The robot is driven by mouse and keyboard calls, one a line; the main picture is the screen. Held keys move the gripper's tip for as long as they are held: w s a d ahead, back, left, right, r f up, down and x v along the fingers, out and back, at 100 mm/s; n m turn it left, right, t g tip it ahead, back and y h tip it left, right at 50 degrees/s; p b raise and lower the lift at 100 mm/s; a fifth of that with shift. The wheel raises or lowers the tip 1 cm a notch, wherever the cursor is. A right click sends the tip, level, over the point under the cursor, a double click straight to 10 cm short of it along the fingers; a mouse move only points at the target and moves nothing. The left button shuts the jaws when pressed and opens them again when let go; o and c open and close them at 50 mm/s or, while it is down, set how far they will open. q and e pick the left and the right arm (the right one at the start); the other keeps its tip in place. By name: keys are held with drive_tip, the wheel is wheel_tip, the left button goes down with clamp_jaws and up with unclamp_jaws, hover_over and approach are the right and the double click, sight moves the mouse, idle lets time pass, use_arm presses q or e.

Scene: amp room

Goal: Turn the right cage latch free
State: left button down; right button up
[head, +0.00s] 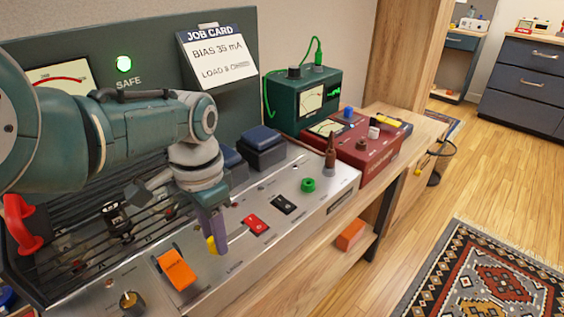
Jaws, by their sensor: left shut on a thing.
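My left gripper (213,232) comes in from the left and points down at the front right of the dark wire cage (75,262). It is shut on a small yellow piece (211,245), which I take to be the right cage latch. Only a bit of it shows beside the purple finger, so its turn angle cannot be told. The cage has a red handle (22,222) at its left. My right gripper is not in view.
The metal panel has an orange flap (175,270), a red rocker switch (255,224), a black switch (284,204) and a green knob (308,185). A green meter (305,98) and red box (368,150) stand right.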

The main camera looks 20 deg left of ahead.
use_arm(q)
drive_tip(key=c, duration=0.5)
unclamp_jaws()
drive_tip(key=shift+r, duration=0.1)
wheel_tip(320, 180, up, 10)
drive_tip(key=p, duration=0.7)
